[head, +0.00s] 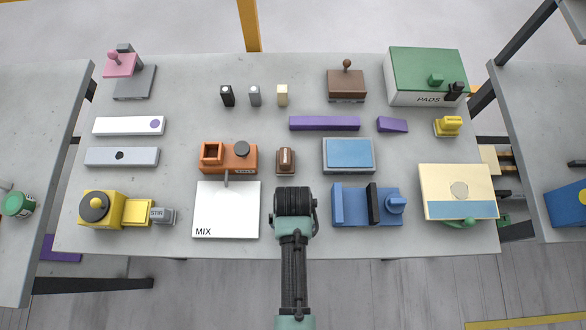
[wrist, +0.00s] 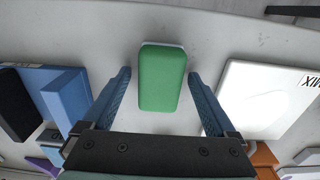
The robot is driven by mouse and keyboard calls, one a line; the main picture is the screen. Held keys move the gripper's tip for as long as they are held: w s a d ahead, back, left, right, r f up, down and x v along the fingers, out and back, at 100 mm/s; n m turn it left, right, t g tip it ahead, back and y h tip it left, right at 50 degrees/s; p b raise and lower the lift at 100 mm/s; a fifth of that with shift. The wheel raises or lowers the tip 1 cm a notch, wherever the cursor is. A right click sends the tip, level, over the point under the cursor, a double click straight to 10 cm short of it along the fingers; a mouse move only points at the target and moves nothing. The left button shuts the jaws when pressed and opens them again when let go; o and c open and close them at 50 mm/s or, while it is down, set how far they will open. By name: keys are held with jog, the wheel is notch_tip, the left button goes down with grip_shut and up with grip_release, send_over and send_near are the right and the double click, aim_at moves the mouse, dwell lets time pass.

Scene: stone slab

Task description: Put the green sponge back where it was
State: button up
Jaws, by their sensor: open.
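The green sponge (wrist: 163,77) shows in the wrist view as a rounded green block with a pale edge at its far end. It lies on the grey stone slab (wrist: 219,38). My gripper (wrist: 160,73) is open, with one blue finger on each side of the sponge and a visible gap on both sides. I cannot tell how far the fingertips are above the slab. In the head view my gripper (head: 295,200) is at the slab's front middle and hides the sponge.
The white MIX board (head: 227,210) lies left of my gripper in the head view. A blue fixture with a black bar (head: 350,206) stands to its right. A small brown block (head: 285,160) is just behind. A green-topped PADS box (head: 427,72) stands back right.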

notch_tip(320, 180, up, 12)
jog(key=w+r+t, duration=0.8)
jog(key=w+r, duration=0.8)
jog(key=w, duration=0.1)
jog(key=w+r+t, duration=0.3)
jog(key=r, duration=0.5)
jog(key=w+r+t, duration=0.2)
jog(key=r+t, duration=0.1)
jog(key=r, duration=0.5)
notch_tip(320, 180, up, 18)
jog(key=s+f+t, duration=0.1)
jog(key=t, duration=0.5)
jog(key=s+r+t, duration=0.3)
jog(key=s+r, duration=0.2)
jog(key=r, duration=0.4)
jog(key=s+r+t, duration=0.4)
jog(key=s+r, duration=0.2)
jog(key=r, duration=0.4)
jog(key=shift+s, duration=0.15)
